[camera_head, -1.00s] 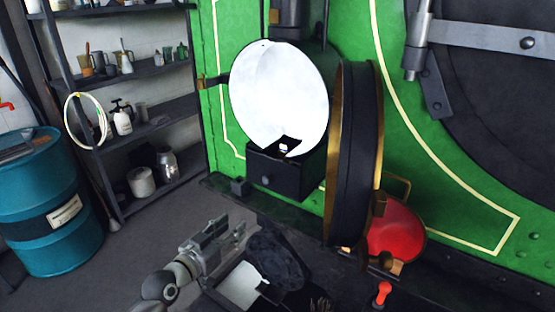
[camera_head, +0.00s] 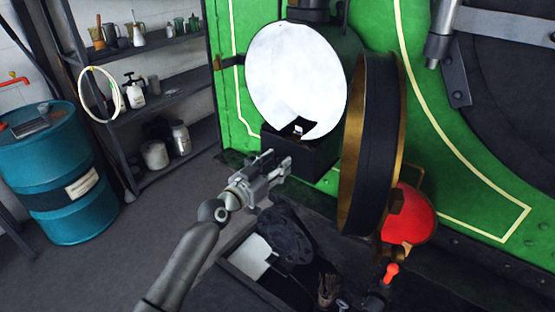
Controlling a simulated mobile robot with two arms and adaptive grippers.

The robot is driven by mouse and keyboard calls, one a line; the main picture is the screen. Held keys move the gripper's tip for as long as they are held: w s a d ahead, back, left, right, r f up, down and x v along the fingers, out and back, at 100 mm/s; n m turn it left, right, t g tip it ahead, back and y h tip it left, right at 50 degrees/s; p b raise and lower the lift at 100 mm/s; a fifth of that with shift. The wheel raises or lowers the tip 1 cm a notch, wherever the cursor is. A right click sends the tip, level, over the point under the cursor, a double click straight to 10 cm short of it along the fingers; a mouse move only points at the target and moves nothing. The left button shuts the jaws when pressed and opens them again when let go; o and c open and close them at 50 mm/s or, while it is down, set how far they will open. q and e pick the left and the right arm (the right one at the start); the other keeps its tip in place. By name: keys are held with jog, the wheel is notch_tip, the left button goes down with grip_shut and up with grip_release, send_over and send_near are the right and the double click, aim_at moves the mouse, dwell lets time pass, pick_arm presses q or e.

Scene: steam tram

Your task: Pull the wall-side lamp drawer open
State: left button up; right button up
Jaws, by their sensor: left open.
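The wall-side lamp stands on the green front of the engine, its round white reflector (camera_head: 290,75) showing. Its round brass-rimmed door (camera_head: 370,140) is swung out to the right. Below the reflector is a black drawer box (camera_head: 312,160), which looks shut; my gripper covers its left front. The drawer's round knob is hidden behind my gripper. My left gripper (camera_head: 280,163) is open, its fingers at the drawer front. I cannot tell whether they touch the knob. My right gripper is out of view.
A red lamp (camera_head: 408,215) sits right of the open door. Below my left gripper is an open dark box (camera_head: 232,272) with things in it. Shelves (camera_head: 165,88) and a teal drum (camera_head: 65,185) stand at the left, with clear floor between.

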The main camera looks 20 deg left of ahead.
pick_arm(q)
jog(key=shift+w+d, duration=0.2)
jog(key=shift+w, duration=0.35)
jog(key=shift+c, duration=0.3)
grip_shut()
